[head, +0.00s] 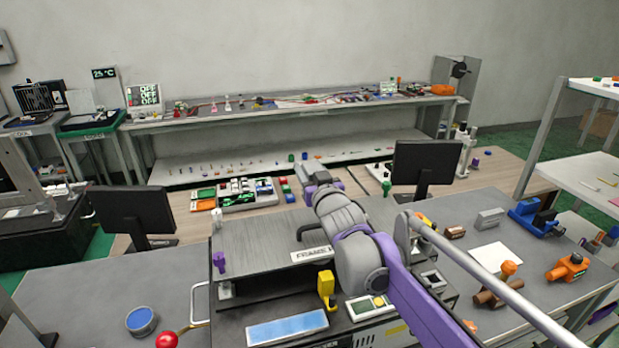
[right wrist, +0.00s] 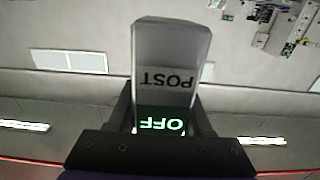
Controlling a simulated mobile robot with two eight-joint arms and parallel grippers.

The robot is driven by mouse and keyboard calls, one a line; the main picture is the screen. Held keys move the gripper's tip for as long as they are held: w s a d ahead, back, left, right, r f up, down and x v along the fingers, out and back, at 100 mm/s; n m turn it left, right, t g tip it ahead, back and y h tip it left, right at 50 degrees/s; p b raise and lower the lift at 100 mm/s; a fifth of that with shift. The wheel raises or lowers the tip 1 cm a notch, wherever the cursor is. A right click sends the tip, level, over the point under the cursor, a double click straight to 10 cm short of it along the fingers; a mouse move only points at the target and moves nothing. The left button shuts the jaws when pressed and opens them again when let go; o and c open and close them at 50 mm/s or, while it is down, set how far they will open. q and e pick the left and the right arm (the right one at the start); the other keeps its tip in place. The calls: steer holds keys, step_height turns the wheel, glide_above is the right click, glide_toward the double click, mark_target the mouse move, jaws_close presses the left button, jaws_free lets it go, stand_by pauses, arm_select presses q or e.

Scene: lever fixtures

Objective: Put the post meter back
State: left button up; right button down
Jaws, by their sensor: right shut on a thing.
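The post meter (right wrist: 172,45) fills the middle of the right wrist view. It is a pale block marked POST, with a dark display reading a green OFF, both upside down in that view. My right gripper (right wrist: 163,108) is shut on it, with one dark finger on each side. In the head view my right arm reaches from the lower right over the bench towards the back; the held meter is hidden there behind my arm. My left gripper is not in view.
Two dark monitors (head: 133,212) (head: 425,165) flank the middle. A grey raised platform (head: 265,235) with a FRAME sign lies under my arm, and a yellow lever (head: 326,288) stands in front. The long back bench (head: 200,121) holds many small parts. A shelf (head: 590,90) stands at right.

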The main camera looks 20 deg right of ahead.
steer(key=shift+f, duration=0.85)
steer(key=shift+f, duration=0.6)
steer(key=shift+c, duration=1.6)
jaws_free()
